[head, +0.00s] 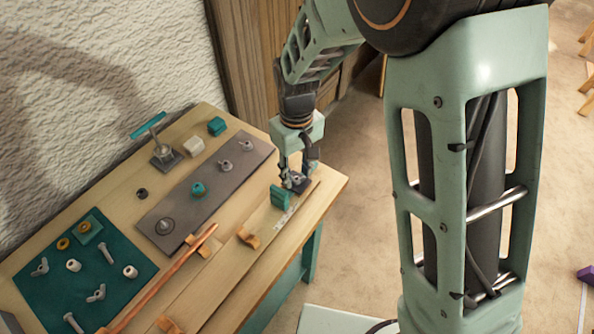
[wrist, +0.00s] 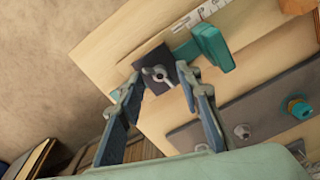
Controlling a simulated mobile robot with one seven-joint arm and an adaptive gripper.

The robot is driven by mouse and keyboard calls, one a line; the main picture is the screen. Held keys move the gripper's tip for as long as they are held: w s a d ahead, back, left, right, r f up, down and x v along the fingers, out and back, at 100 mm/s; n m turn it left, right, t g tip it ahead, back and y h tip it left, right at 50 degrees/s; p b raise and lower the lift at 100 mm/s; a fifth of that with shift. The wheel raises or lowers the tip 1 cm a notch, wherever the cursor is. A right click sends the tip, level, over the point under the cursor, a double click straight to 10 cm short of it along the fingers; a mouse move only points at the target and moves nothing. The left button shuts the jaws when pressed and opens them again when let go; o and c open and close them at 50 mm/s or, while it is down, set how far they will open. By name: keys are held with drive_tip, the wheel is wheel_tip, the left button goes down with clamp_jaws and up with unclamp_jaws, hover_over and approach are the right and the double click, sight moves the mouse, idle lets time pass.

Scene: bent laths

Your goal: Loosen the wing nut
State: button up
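A grey metal wing nut (wrist: 158,74) sits on a small dark plate (wrist: 153,58) at the end of the wooden bench top. In the head view the wing nut is mostly hidden at my gripper's tips. My gripper (wrist: 160,80) is open, with one finger on each side of the wing nut in the wrist view. Both fingers look clear of it; I cannot tell how far the tips are above it. In the head view my gripper (head: 294,175) points down over the bench's right end. A teal block (head: 280,198) stands close beside the plate.
A grey plate (head: 212,185) with several fasteners lies behind. A teal mat (head: 120,255) holds loose screws, spacers and wing nuts. A copper-coloured lath (head: 165,277) lies along the bench near orange blocks (head: 249,238). A teal-handled clamp (head: 148,126) stands at the back.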

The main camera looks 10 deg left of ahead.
drive_tip(key=shift+f, duration=0.3)
clamp_jaws()
drive_tip(key=shift+m, duration=2.1)
unclamp_jaws()
